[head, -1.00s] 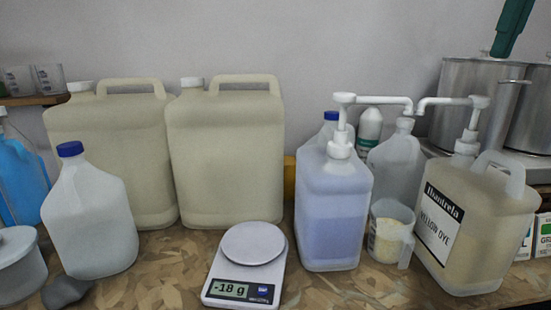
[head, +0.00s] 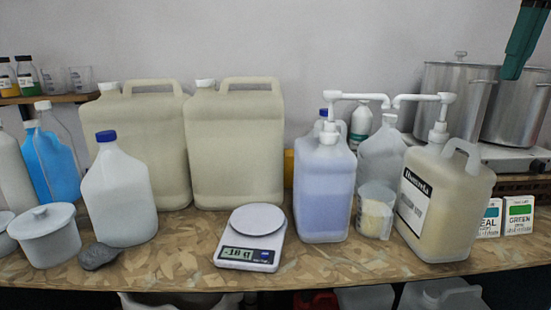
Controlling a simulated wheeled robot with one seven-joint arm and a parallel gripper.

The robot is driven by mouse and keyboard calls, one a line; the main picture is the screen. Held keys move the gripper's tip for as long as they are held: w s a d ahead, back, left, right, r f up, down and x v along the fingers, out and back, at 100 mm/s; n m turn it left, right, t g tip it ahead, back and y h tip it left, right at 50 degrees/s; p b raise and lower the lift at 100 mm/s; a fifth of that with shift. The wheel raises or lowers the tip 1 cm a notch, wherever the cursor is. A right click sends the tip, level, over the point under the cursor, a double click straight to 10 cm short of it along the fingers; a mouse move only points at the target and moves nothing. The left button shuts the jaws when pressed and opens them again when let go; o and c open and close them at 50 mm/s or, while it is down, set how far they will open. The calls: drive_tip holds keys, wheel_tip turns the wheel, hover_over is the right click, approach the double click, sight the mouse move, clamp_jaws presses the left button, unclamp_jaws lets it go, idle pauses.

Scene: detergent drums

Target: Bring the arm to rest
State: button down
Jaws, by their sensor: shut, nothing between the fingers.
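My gripper (head: 514,70) shows at the upper right edge as a dark green part pointing down, in front of the wall and the steel pots. Its fingers are shut with nothing between them. It hangs in the air above the bench, apart from the containers. The rest of my arm is out of the picture.
A scale (head: 250,240), beige drums (head: 235,150) and a white jug (head: 118,200) stand left. Steel pots (head: 450,105) stand back right.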

drive_tip(key=s+d+f+m+g, duration=0.15)
drive_tip(key=s+f, duration=0.25)
drive_tip(key=f, duration=0.7)
drive_tip(key=s+d+f+m+t, duration=0.15)
drive_tip(key=s+f, duration=0.25)
drive_tip(key=f, duration=0.8)
drive_tip(key=s+a+f+m+g, duration=0.1)
drive_tip(key=s+a+f, duration=0.1)
drive_tip(key=s+f, duration=0.4)
drive_tip(key=s+a+f+m+g, duration=0.1)
drive_tip(key=s+a+f+m, duration=0.1)
drive_tip(key=s+f, duration=0.5)
wheel_tip(320, 180, down, 7)
drive_tip(key=shift+a+r, duration=0.1)
drive_tip(key=shift+a, duration=0.3)
drive_tip(key=shift+w+f, duration=0.2)
drive_tip(key=shift+w, duration=0.35)
